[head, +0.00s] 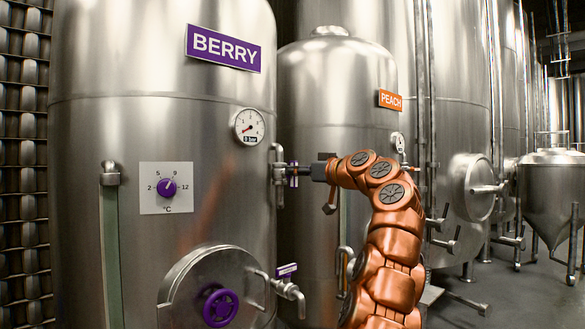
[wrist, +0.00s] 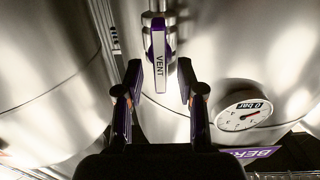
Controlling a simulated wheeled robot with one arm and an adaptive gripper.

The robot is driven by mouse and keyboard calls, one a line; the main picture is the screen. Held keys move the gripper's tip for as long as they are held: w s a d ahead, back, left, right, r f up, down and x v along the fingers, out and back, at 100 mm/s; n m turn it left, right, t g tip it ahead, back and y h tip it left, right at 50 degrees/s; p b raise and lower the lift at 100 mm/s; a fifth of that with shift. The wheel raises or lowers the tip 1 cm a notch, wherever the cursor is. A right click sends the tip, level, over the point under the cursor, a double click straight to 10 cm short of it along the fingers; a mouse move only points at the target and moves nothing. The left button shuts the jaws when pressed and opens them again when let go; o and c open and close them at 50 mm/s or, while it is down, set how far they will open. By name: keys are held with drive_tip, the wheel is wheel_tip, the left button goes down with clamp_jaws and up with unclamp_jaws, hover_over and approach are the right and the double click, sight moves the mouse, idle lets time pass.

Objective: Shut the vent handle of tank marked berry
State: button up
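The berry tank (head: 130,215) is a large steel cylinder at the left of the head view, with a purple sign reading BERRY (head: 223,46). Its vent handle, a pale lever lettered VENT with purple edges, shows in the wrist view (wrist: 159,65). In the head view the vent fitting (head: 279,172) sticks out from the tank's right side. My gripper (head: 303,170) is at this fitting. In the wrist view my gripper's fingers (wrist: 160,75) are apart, one on each side of the lever, with gaps visible. The handle's far end is partly hidden in the head view.
The berry tank carries a gauge (head: 249,126) reading about 0 bar, a temperature dial (head: 166,188), a round hatch with a purple wheel (head: 220,307) and a lower tap (head: 289,291). The peach tank (head: 330,85) stands close behind my arm. Open floor lies at the right.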

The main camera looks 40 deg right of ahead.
drive_tip(key=shift+w, duration=1.05)
clamp_jaws()
drive_tip(key=shift+a+r, duration=0.1)
drive_tip(key=shift+p, duration=0.3)
